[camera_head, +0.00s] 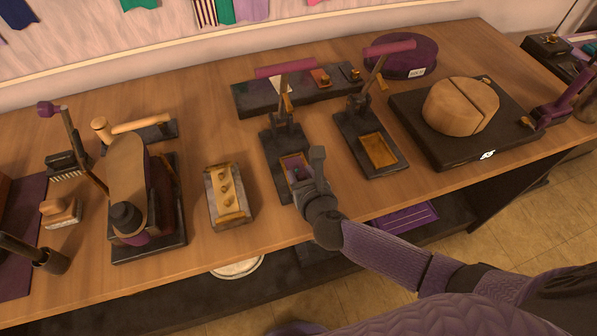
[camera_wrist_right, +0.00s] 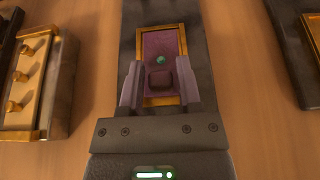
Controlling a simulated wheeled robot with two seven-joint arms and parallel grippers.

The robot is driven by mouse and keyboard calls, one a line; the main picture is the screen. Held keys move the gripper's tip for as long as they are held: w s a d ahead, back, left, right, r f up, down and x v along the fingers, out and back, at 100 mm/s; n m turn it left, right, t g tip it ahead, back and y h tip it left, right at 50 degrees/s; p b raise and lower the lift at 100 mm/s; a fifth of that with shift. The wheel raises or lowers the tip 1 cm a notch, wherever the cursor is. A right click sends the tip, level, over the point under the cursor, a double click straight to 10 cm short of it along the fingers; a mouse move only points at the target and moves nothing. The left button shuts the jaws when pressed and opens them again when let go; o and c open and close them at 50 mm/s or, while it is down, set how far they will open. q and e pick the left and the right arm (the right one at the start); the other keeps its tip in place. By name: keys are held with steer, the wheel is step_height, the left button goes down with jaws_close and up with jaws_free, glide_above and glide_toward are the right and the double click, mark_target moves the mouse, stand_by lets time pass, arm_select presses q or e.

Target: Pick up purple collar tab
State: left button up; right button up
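The purple collar tab (camera_wrist_right: 161,45) lies in a gold-rimmed tray on a dark hand press. It is a flat purple piece with a small green stone, and a small dark purple block stands on it nearer to me. My right gripper (camera_wrist_right: 159,87) is over the tray, its two fingers apart on either side of the block, with gaps visible. In the head view my right gripper (camera_head: 308,172) reaches the left press (camera_head: 283,140) and hides most of its tray. I cannot tell the exact height of the fingertips. My left gripper is not in view.
A second press (camera_head: 375,150) with an empty-looking gold tray stands to the right. A gold-trimmed block with knobs (camera_head: 229,197) sits to the left. Press levers (camera_head: 285,69) rise behind the gripper. Bare wood lies between these things.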

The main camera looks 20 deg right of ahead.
jaws_close()
